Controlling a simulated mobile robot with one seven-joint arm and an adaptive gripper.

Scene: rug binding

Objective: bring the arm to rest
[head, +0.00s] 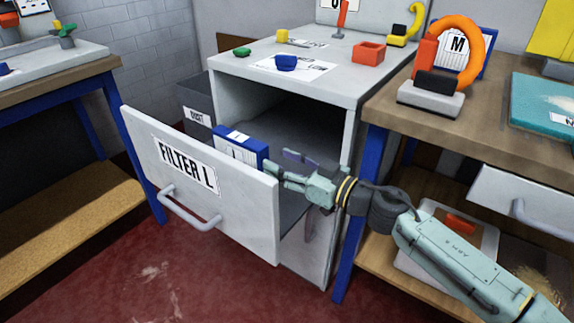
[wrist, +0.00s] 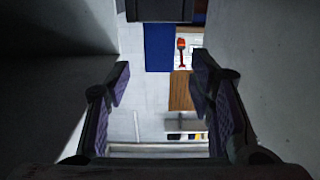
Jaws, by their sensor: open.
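My teal arm reaches in from the lower right in the head view, and my gripper (head: 284,166) is at the open drawer (head: 240,220), which is labelled FILTER L. The drawer is pulled out of the grey cabinet (head: 345,85). A blue-framed filter (head: 240,146) with a white face stands in the drawer, just left of my fingertips. I cannot tell whether they touch it. In the wrist view my gripper (wrist: 160,85) has its purple-padded fingers wide apart, with nothing held between them.
The cabinet's side wall and drawer front stand close around my gripper. A workbench (head: 465,135) on the right carries an orange ring-shaped item (head: 460,40) on a grey base. Small coloured parts, including a red box (head: 369,52), sit on the cabinet top. The red floor (head: 150,270) in front is clear.

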